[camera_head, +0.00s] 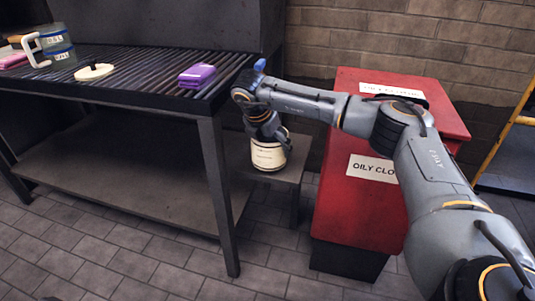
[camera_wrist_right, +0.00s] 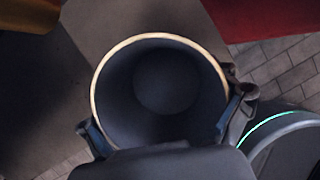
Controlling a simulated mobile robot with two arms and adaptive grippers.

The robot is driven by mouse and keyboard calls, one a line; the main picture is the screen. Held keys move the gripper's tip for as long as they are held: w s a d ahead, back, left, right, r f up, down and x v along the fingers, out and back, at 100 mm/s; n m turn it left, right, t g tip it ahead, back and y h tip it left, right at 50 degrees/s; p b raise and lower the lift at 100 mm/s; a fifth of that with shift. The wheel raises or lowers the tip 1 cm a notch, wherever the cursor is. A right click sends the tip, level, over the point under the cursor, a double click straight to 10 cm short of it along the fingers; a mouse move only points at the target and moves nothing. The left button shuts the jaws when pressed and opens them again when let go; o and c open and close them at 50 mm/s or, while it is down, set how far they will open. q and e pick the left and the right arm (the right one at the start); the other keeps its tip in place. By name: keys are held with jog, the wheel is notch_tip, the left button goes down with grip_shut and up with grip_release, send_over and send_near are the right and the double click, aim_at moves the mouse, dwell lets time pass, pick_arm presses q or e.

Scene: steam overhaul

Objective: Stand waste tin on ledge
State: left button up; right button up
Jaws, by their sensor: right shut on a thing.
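The waste tin (camera_head: 268,154) is a round, open-topped tin with a cream label, upright in the head view. The right wrist view looks down into its dark, empty inside (camera_wrist_right: 165,85). My right gripper (camera_head: 267,129) is shut on the tin, with a finger on either side of its wall in the wrist view (camera_wrist_right: 165,122). The ledge (camera_head: 289,174) is a low grey surface between the bench and the red bin. The tin is over it; I cannot tell whether its base touches. My left gripper is not in view.
A red bin (camera_head: 350,213) labelled for oily cloths stands close right of the ledge, below my right arm.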

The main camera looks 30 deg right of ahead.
jog(key=shift+w+d+f, duration=0.2)
jog(key=shift+w+d, duration=0.75)
jog(key=shift+d, duration=0.1)
jog(key=shift+w+d+f, duration=0.15)
jog(key=shift+w+d, duration=0.75)
jog(key=shift+d, duration=0.15)
jog(key=shift+f, duration=0.45)
jog(key=o, duration=1)
jog(key=shift+o, duration=0.2)
jog(key=shift+r, duration=0.1)
jog(key=v, duration=1.1)
jog(key=shift+a+r, duration=0.2)
jog(key=shift+r, duration=0.15)
